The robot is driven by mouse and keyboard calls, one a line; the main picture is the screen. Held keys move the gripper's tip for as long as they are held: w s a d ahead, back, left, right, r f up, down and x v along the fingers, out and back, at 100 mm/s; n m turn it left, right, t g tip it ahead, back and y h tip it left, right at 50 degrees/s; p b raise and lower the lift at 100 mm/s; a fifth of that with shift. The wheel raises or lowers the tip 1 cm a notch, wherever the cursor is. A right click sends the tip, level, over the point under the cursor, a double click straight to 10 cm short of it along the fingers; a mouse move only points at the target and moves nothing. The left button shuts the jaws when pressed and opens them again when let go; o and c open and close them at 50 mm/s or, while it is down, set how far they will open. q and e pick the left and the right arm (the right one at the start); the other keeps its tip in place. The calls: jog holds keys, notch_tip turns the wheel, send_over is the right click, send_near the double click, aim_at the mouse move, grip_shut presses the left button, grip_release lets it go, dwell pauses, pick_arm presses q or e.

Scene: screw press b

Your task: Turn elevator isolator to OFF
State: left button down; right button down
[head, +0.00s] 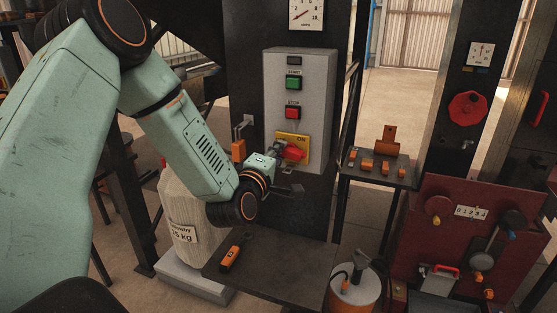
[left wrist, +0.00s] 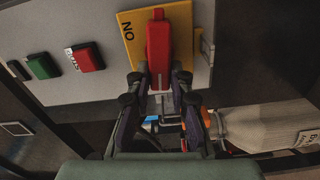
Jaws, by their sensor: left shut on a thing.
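The elevator isolator has a yellow plate (head: 301,140) low on a grey control box (head: 318,90), with "ON" at its top. Its red handle (head: 295,153) lies roughly crosswise to the box's height. My left gripper (head: 281,156) reaches it from the left and is shut on it. In the left wrist view the red handle (left wrist: 158,45) stands over the yellow plate (left wrist: 181,18), and the left gripper's fingers (left wrist: 160,88) flank its near end. The "ON" lettering shows beside the handle; any OFF lettering is not visible. My right gripper is not in view.
Above the isolator are a green START button (head: 293,83) and a red STOP button (head: 292,112). An orange padlock (head: 239,150) hangs left of the box. A dark table (head: 285,262) below carries an orange-handled tool (head: 235,253). A sack (head: 181,205) stands at left.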

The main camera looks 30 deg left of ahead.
pick_arm(q)
jog(key=shift+f+n+b, duration=0.15)
jog(key=shift+n+b, duration=0.3)
jog(key=shift+n, duration=0.35)
jog(key=c, duration=1.2)
grip_release()
jog(key=v, duration=0.7)
jog(key=shift+s, duration=0.25)
